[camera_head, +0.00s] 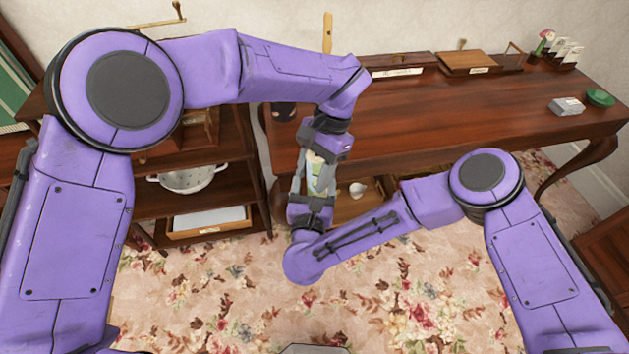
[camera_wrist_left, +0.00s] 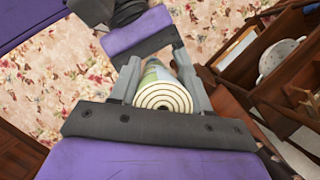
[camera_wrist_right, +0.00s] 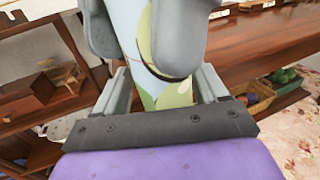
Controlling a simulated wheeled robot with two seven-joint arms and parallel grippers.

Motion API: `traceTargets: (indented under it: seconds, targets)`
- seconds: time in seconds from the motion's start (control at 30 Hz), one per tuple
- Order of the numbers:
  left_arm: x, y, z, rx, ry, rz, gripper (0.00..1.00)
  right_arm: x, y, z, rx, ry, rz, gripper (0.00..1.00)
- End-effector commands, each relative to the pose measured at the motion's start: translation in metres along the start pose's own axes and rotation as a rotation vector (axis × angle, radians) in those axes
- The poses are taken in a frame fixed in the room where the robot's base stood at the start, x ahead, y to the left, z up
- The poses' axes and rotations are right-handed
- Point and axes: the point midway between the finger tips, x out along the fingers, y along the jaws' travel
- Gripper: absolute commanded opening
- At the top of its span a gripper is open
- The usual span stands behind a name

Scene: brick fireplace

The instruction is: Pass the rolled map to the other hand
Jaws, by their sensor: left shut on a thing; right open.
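The rolled map (camera_head: 314,177) is a pale tube with green and yellow patches, held upright between my two grippers in front of the desk. My left gripper (camera_head: 315,158) comes from above and is shut on its upper part. In the left wrist view the map's spiral end (camera_wrist_left: 163,97) faces the camera between the fingers. My right gripper (camera_head: 312,192) comes from below, with its open fingers on either side of the map's lower part. In the right wrist view the map (camera_wrist_right: 160,60) runs between those fingers, with the left gripper's grey fingers just beyond.
A wooden desk (camera_head: 440,125) stands behind the grippers, with a green bowl (camera_head: 600,98) and a grey box (camera_head: 566,106) at its right. A shelf with a white colander (camera_head: 188,179) is at left. The flowered carpet (camera_head: 210,300) in front is clear.

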Motion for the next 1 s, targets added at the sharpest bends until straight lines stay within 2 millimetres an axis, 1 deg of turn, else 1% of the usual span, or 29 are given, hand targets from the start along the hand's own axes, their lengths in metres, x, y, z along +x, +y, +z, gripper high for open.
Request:
traceTargets:
  seconds: [0.13,0.17,0.2,0.27,0.3,0.33,0.4,0.43,0.47,0.5,0.77,0.83,0.93,1.0]
  targets:
    - [0.000,0.000,0.000,0.000,0.001,0.000,0.00,0.000,0.000,0.000,0.000,0.000,0.000,0.72]
    - [0.000,0.000,0.000,0.000,0.001,0.000,0.00,0.000,0.000,0.000,0.000,0.000,0.000,0.69]
    - [0.000,0.000,0.000,0.000,0.001,0.000,0.00,0.000,0.000,0.000,0.000,0.000,0.000,0.56]
    - [0.000,0.000,0.000,0.000,0.001,0.000,0.00,0.000,0.000,0.000,-0.001,0.000,0.001,0.37]
    - [0.000,0.000,0.000,0.001,0.001,0.001,0.00,-0.001,0.000,0.000,-0.001,0.000,0.001,0.23]
    - [-0.001,0.001,0.000,0.001,0.001,0.001,0.00,-0.001,0.001,0.000,-0.001,0.000,0.002,0.14]
    - [-0.001,0.001,0.000,0.002,0.002,0.002,0.00,-0.001,0.001,0.000,-0.001,0.000,0.004,0.12]
    - [-0.001,0.002,0.000,0.003,0.002,0.003,0.53,-0.001,0.002,0.001,-0.001,-0.001,0.005,0.12]
    - [-0.001,0.002,0.000,0.003,0.002,0.003,0.63,-0.001,0.002,0.001,0.000,-0.001,0.006,0.12]
    - [-0.001,0.001,0.000,0.003,0.002,0.002,0.76,-0.001,0.002,0.001,0.000,-0.001,0.005,0.12]
    - [-0.001,0.001,0.000,0.001,0.001,0.001,0.76,-0.001,0.001,0.001,-0.001,-0.001,0.002,0.12]
    - [-0.003,0.000,0.000,0.001,0.002,0.000,0.76,-0.001,0.001,0.001,-0.001,-0.001,0.002,0.12]
    - [-0.018,0.000,-0.001,-0.001,0.004,0.000,0.76,-0.001,0.000,0.001,-0.001,-0.001,0.001,0.12]
    - [-0.034,0.000,-0.001,-0.001,0.005,-0.002,0.76,-0.001,0.000,0.000,-0.001,-0.001,0.001,0.12]
